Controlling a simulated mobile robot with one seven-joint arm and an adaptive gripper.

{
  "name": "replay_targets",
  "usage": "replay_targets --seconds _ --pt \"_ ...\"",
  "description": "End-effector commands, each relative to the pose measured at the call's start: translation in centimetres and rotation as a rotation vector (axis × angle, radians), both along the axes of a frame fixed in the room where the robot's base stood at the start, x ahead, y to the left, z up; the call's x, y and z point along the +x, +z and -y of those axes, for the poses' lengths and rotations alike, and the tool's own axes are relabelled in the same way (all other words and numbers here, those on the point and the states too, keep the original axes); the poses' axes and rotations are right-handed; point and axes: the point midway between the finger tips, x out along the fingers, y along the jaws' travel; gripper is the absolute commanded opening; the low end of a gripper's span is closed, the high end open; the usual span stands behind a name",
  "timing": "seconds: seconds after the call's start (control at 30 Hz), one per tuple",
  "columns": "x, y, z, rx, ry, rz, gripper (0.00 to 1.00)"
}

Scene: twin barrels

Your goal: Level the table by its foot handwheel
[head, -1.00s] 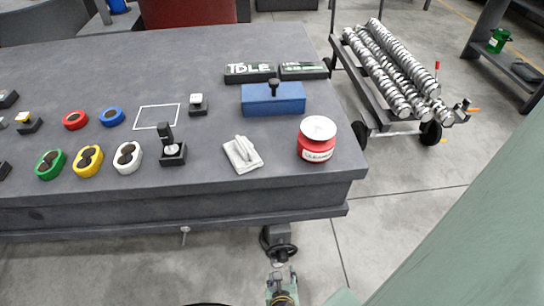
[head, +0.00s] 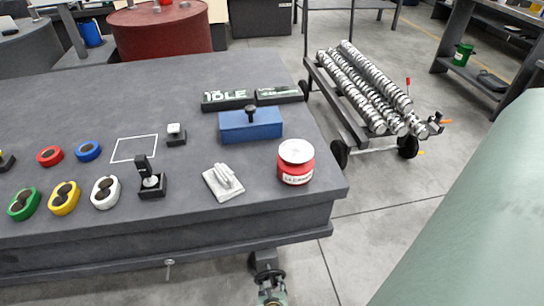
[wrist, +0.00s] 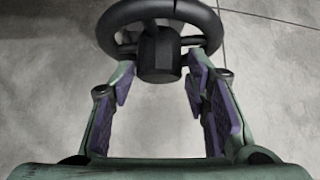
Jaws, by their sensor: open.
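The black foot handwheel (wrist: 126,14) shows at the top of the wrist view, with its dark hub (wrist: 160,54) in the middle. My gripper (wrist: 158,75) is open, with its purple-padded fingers on either side of the hub and below the rim. I cannot tell whether the fingers touch the wheel. The grey tabletop looks flat in the view.
A cart with metal rollers (head: 365,90) stands to the right.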

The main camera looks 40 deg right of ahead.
Motion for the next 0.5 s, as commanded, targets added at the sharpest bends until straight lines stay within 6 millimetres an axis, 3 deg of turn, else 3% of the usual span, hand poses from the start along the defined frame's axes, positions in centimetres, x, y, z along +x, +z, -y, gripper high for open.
replay_targets --seconds 0.5 --pt "-0.02 0.04 -0.01 0.0 0.0 0.0 0.12"
